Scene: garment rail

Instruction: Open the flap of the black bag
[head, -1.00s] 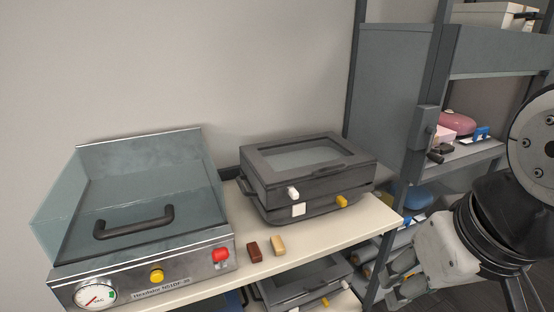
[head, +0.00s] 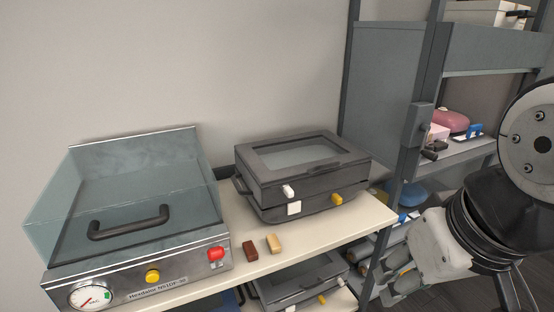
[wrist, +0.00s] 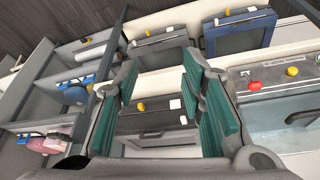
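No soft black bag can be made out for certain. The nearest match is a dark grey-black case (head: 262,180) with a windowed lid, lying shut on the cream shelf in the head view. It has a white latch and a yellow latch on its front. It also shows below the middle of the wrist view (wrist: 155,121), partly hidden by my fingers. My gripper (wrist: 160,75) is open in the wrist view, its teal pads spread apart with nothing between them. It appears apart from the case.
A steel machine with a glass cover (head: 125,215) stands left of the case. A brown block (head: 250,250) and a tan block (head: 273,243) lie in front. Another dark case (head: 290,284) is on the lower shelf. A grey rack (head: 385,90) stands at right.

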